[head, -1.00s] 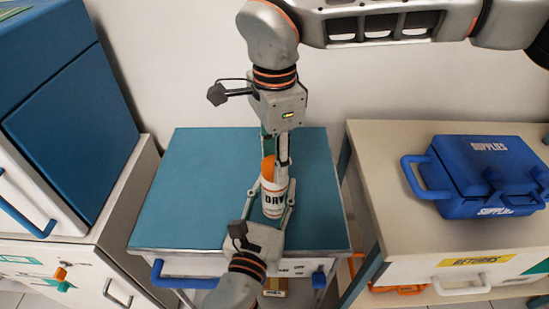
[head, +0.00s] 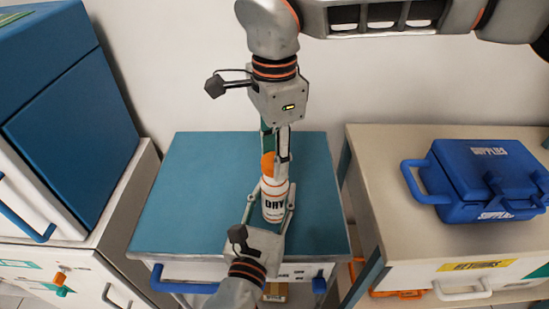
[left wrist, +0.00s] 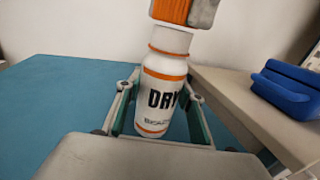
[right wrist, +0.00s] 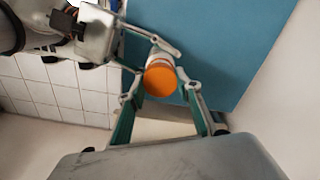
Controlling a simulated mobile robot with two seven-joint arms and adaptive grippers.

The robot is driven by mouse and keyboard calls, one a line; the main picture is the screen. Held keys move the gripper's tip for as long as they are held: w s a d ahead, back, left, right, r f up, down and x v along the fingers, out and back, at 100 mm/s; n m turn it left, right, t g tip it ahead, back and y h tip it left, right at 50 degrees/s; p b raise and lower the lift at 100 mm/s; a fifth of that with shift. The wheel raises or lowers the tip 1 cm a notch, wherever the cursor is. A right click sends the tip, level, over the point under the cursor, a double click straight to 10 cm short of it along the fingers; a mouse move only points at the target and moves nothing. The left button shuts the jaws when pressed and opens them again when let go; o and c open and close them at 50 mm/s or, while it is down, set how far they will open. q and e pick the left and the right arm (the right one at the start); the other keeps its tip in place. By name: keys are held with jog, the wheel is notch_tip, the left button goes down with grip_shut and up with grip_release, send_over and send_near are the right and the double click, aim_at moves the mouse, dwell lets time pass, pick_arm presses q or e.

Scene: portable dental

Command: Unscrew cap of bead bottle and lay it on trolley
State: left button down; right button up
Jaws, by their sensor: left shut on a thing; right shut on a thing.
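The white bead bottle (head: 275,208), with orange bands and "DRY" lettering, stands upright over the trolley (head: 190,190). My left gripper (head: 272,192) is shut around its body from the front; the bottle shows between its fingers in the left wrist view (left wrist: 163,98). My right gripper (head: 276,155) comes from above and is shut on the cap, whose round top shows in the right wrist view (right wrist: 161,78). Its fingers partly hide the cap in the head view.
The teal trolley top is bare left and right of the bottle. A cream cabinet (head: 365,205) with a blue supplies case (head: 480,180) stands to the right. A large blue box (head: 75,110) stands on the left cabinet. A wall is close behind the trolley.

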dwell(0.3)
jog(key=shift+r, duration=2.05)
pick_arm(q)
jog(key=c, duration=1.2)
grip_release()
jog(key=shift+c, duration=0.2)
